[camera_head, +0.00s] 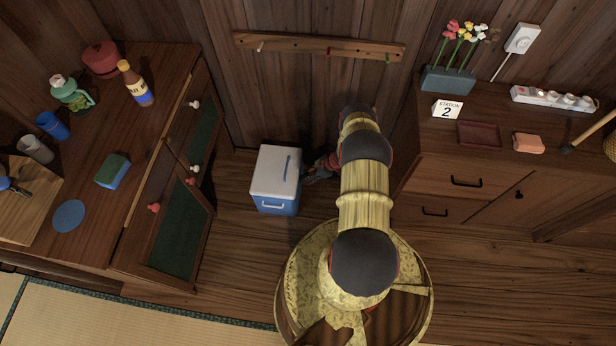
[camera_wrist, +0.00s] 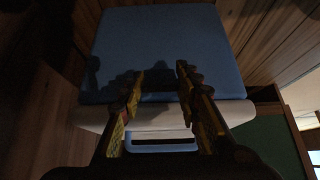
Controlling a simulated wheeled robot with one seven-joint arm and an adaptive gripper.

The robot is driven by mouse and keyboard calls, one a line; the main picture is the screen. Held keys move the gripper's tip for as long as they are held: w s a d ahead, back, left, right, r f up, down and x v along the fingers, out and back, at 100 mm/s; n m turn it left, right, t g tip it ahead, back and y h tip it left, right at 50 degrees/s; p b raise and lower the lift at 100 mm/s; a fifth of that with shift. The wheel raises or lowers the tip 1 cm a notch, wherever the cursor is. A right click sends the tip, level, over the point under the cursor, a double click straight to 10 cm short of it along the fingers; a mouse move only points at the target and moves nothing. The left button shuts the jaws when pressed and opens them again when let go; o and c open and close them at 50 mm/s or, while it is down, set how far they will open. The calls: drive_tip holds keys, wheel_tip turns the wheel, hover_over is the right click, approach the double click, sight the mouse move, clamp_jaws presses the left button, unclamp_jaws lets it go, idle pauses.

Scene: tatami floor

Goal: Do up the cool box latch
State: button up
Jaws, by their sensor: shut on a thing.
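The cool box (camera_head: 277,172) stands upright on the wooden floor, with a white lid (camera_head: 270,165) and a blue body (camera_head: 273,206). The lid looks down on the body. My gripper (camera_head: 316,174) is low at the box's right side. In the wrist view the dark blue body (camera_wrist: 165,35) fills the upper part, with the white lid (camera_wrist: 155,118) below it. My gripper (camera_wrist: 160,72) has its fingers against that side, shut on the latch, with a gap between the fingertips. The latch itself is too dark and hidden to make out, so its position is unclear.
A wooden cabinet (camera_head: 165,215) with knobbed doors stands left of the box, and a drawer cabinet (camera_head: 460,185) stands to the right. The plank wall (camera_head: 280,100) is close behind. Floor in front of the box is clear.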

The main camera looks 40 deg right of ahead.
drive_tip(key=o, duration=1.2)
drive_tip(key=v, duration=1.2)
drive_tip(key=shift+c, duration=0.2)
